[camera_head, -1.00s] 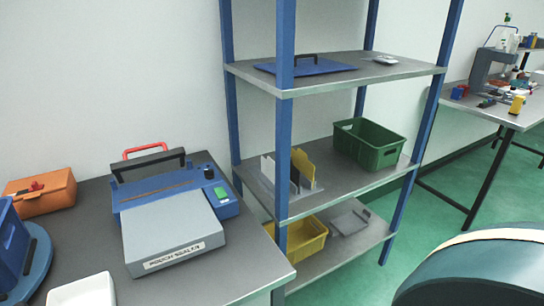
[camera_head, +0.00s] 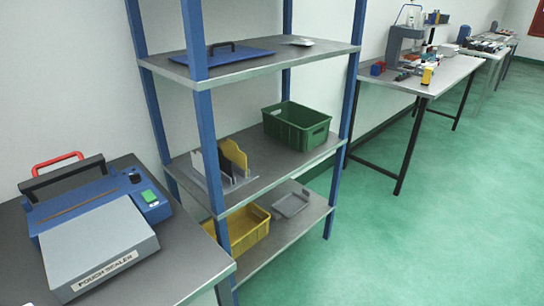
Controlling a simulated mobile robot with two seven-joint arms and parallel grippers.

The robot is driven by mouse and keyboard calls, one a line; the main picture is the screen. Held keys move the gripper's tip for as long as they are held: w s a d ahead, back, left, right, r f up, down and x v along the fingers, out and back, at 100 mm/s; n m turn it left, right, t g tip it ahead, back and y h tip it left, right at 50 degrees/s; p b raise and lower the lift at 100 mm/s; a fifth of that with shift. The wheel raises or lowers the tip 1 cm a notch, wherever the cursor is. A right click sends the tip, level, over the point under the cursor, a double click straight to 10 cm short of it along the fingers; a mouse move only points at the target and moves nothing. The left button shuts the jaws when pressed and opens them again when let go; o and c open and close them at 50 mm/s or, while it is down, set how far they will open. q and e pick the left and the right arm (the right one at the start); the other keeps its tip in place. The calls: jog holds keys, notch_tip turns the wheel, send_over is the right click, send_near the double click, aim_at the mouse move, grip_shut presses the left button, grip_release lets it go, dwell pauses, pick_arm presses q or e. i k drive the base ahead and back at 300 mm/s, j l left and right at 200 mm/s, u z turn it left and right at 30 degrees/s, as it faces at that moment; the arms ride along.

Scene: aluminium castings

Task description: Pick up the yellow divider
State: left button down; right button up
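The yellow divider (camera_head: 234,156) stands upright on the middle shelf (camera_head: 273,161) of the blue-posted rack. It is in a grey holder (camera_head: 241,182) with other upright pale and dark plates, and its lower part is hidden by them. A blue post of the rack stands just to its left in the picture. Neither of my grippers shows in the head view.
A green crate (camera_head: 297,125) stands right of the divider. A blue lid (camera_head: 222,53) lies on the shelf above; a yellow crate (camera_head: 244,230) and grey tray (camera_head: 291,204) are below. A pouch sealer (camera_head: 95,240) sits on the left table. Green floor at right is clear.

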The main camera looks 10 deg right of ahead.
aim_at(230, 148)
jog(key=i+l, duration=0.1)
jog(key=l, duration=0.35)
jog(key=i+l+u, duration=0.1)
jog(key=l, duration=0.3)
jog(key=i+l+u, duration=0.1)
jog(key=l, duration=0.35)
jog(key=i+l, duration=0.15)
jog(key=l, duration=0.2)
jog(key=i+l+u, duration=0.15)
jog(key=l, duration=0.2)
jog(key=i+l, duration=0.15)
jog(key=l, duration=0.2)
jog(key=i+u, duration=0.05)
